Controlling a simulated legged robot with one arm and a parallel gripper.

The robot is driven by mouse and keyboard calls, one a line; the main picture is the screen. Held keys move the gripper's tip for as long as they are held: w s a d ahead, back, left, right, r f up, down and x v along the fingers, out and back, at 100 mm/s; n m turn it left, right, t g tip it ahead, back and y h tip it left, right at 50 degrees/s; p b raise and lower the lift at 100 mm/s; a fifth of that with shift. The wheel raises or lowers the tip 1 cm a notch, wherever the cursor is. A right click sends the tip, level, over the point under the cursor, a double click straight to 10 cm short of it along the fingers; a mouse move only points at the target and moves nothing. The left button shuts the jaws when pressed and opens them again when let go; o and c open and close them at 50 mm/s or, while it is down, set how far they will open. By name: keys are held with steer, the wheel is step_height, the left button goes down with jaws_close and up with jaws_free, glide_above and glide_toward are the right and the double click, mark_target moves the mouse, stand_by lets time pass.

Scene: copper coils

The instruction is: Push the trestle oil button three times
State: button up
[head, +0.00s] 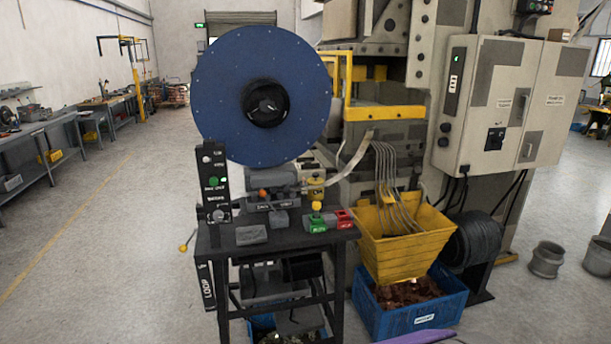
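The trestle (222,262) is a dark metal stand left of centre, with a flat top. An upright black control panel (210,195) stands at its left side, with a pale knob (207,160), a green button (214,182) and a lower grey knob (218,215). On the top's right side are a green button box (317,225), a red button box (344,219) and a small yellow knob (316,206) behind the green one. The labels are too small to read, so I cannot tell which is the oil button.
A large blue reel (232,110) rises behind the trestle. Right of it are a yellow hopper (395,262) over a blue crate (430,318) of copper-coloured pieces, and a press with a grey cabinet (478,148). Floor left of the trestle is clear up to the benches (42,170).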

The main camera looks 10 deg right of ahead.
jaws_close()
stand_by(1.4)
